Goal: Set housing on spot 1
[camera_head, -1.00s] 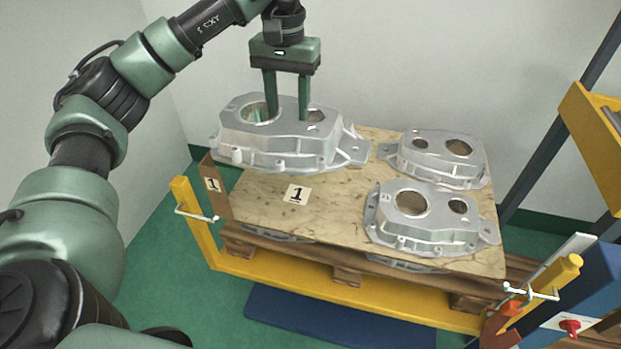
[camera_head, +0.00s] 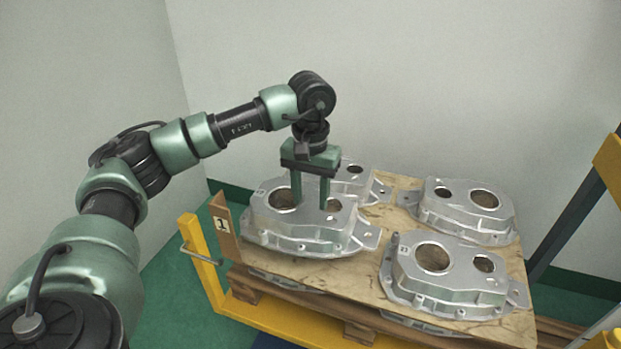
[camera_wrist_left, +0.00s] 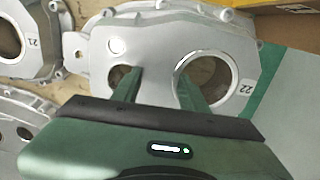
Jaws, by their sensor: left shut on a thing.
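The held housing (camera_head: 300,230) is a silver-grey casting with a large and a small hole. In the left wrist view the housing (camera_wrist_left: 150,45) carries a label 22, and the gripper (camera_wrist_left: 160,85) shows the same grip. The flat spot 1 label is hidden. I cannot tell whether the housing touches the board. My right gripper is not in view.
Another housing (camera_head: 360,174) stands close behind the held one, partly hidden. Two more housings, back right (camera_head: 466,208) and front right (camera_head: 452,275), stand on the board. A yellow post (camera_head: 200,262) rises at the left corner. Bare board lies between left and right housings.

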